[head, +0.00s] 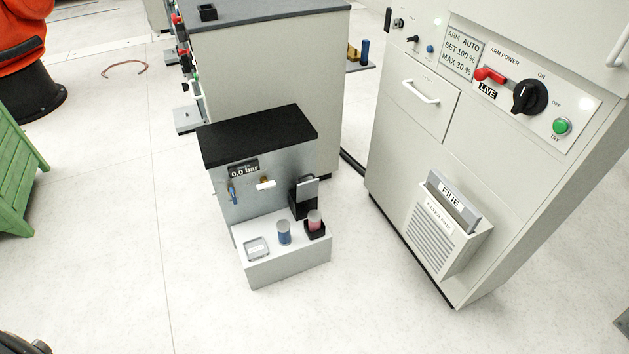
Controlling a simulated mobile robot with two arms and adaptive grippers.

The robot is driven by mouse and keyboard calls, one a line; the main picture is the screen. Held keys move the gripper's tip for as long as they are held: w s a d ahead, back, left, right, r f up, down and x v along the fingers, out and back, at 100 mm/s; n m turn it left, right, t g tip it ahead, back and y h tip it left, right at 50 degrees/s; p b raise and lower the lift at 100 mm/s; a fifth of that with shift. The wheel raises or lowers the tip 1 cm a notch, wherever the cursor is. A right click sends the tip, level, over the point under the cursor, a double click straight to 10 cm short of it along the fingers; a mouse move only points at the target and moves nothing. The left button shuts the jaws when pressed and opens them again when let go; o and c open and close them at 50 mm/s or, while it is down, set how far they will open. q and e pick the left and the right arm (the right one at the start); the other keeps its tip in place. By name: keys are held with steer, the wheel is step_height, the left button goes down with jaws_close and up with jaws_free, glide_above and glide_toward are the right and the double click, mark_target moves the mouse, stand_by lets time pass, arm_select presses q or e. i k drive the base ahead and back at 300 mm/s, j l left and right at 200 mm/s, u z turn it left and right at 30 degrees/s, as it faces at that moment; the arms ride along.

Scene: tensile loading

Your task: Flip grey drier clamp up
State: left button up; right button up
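A small grey unit with a black top (262,135) and a "0.0 bar" display (243,168) stands on the floor at the centre. A black block (299,206) with a flat grey plate (308,189) on its front is at the right of its face; the plate looks like the grey drier clamp. At this size I cannot tell exactly how it is hinged. A pink cylinder (314,218) stands in a black holder (315,233) just below it.
A blue cylinder (284,236) and a small clear-lidded tray (257,247) are on the unit's white ledge (287,267). A blue lever (232,191) and white handle (265,184) are on its face. A tall cabinet (404,150) stands right. Floor in front is clear.

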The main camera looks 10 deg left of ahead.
mark_target(308, 190)
steer(key=z, duration=2.15)
steer(key=k+j+z, duration=0.4)
steer(key=k+j, duration=0.15)
steer(key=j, duration=0.3)
steer(key=k+j+z, duration=0.45)
steer(key=k+j, duration=0.2)
